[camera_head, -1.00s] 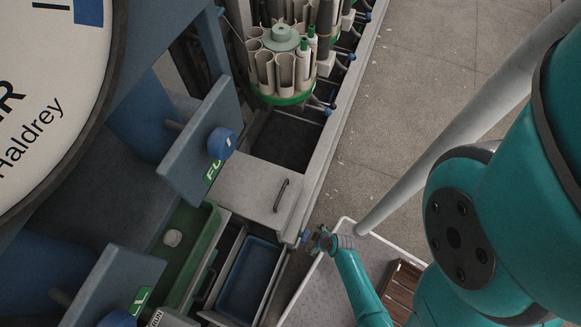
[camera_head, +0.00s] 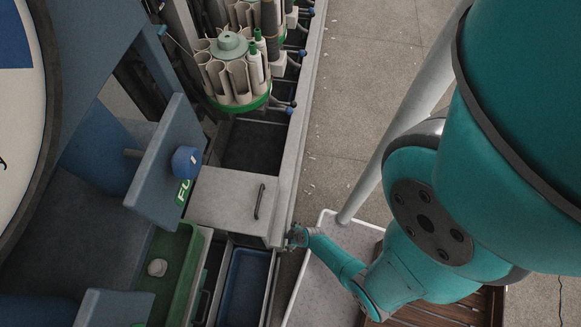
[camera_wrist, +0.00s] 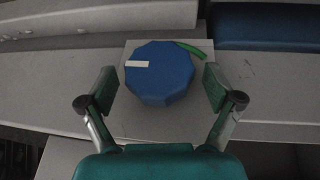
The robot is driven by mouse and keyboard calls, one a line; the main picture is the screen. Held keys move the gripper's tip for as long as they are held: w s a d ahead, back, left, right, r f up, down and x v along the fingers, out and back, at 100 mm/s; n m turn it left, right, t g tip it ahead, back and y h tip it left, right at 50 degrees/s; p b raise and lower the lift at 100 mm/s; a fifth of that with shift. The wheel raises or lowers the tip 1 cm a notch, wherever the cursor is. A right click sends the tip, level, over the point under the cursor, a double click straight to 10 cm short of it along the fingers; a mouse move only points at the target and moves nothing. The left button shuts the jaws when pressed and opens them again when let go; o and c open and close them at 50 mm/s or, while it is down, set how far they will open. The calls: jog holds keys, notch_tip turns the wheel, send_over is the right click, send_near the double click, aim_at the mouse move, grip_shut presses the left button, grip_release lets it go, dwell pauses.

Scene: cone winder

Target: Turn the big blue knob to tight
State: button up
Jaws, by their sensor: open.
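The big blue knob (camera_wrist: 160,72) is many-sided, with a white bar mark on its left part, in the upper middle of the wrist view. It sits on a light grey square plate (camera_wrist: 150,125). A green arc (camera_wrist: 191,50) lies at its upper right, and the white mark points left, away from it. My gripper (camera_wrist: 160,86) is open, one finger on each side of the knob, with a gap at each side. In the head view my gripper (camera_head: 297,236) is small, at the grey machine edge; the knob there is mostly hidden.
Another blue knob (camera_head: 187,162) is on an upright blue panel with a green label. A grey lidded box (camera_head: 225,200), a blue tray (camera_head: 245,285) and a green tray (camera_head: 180,270) lie left of my gripper. A white pole (camera_head: 410,120) stands at right.

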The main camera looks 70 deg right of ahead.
jog(key=shift+w+f, duration=0.2)
jog(key=shift+f, duration=0.25)
jog(key=c, duration=1.2)
jog(key=shift+o, duration=0.2)
jog(key=shift+d+y, duration=0.1)
jog(key=shift+y, duration=0.2)
jog(key=y, duration=0.2)
jog(key=shift+w+d+m+g+y, duration=0.1)
jog(key=shift+m+g+y, duration=0.2)
jog(key=shift+g+y, duration=0.1)
jog(key=shift+y, duration=1.1)
jog(key=shift+m+g+y, duration=0.3)
jog(key=shift+m+y, duration=0.1)
jog(key=shift+y, duration=0.4)
